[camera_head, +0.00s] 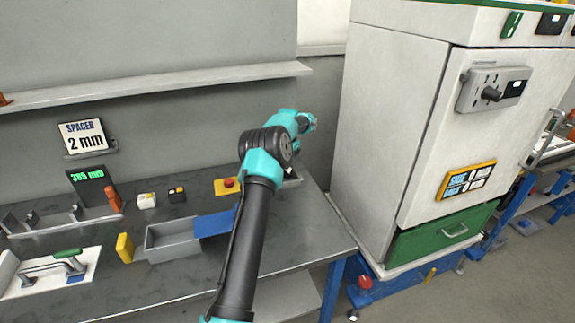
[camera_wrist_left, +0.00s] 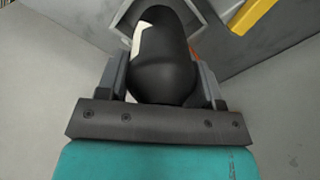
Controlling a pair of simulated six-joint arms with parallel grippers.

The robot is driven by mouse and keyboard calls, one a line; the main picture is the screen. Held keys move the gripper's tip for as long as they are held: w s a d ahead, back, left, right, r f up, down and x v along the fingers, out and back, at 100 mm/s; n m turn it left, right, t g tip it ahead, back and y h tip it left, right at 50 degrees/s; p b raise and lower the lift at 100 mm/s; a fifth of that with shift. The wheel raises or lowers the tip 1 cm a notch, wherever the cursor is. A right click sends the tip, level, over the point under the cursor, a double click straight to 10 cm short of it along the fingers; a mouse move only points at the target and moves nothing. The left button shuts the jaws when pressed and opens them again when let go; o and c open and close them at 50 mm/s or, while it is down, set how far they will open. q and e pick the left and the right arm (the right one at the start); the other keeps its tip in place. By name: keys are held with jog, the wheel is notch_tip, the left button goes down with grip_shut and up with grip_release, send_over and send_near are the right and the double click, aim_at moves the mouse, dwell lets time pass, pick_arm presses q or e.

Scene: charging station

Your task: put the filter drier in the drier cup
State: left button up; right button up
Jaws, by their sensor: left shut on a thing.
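My left gripper (camera_head: 307,122) is at the far end of the teal and black arm, above the back right of the bench and left of the white cabinet. In the left wrist view its two grey fingers are shut on the filter drier (camera_wrist_left: 165,68), a black rounded body with a white patch. In the head view the drier cannot be made out. A grey angular rim (camera_wrist_left: 205,22) shows around the drier's far end in the wrist view; I cannot tell whether this is the drier cup or whether it touches the drier. My right gripper is not in view.
The dark bench (camera_head: 115,290) holds a grey open bin (camera_head: 172,240), a yellow block (camera_head: 125,247), a yellow box with a red button (camera_head: 227,186) and a green-handled clamp (camera_head: 55,265). The white cabinet (camera_head: 400,130) stands right, with a green drawer (camera_head: 440,232). A shelf (camera_head: 150,84) runs along the wall.

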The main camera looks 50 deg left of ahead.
pick_arm(q)
jog(key=shift+f, duration=1.45)
jog(key=shift+f, duration=0.2)
jog(key=o, duration=1)
jog(key=shift+o, duration=0.2)
notch_tip(320, 180, up, 12)
jog(key=shift+d+r, duration=0.1)
jog(key=shift+r, duration=0.1)
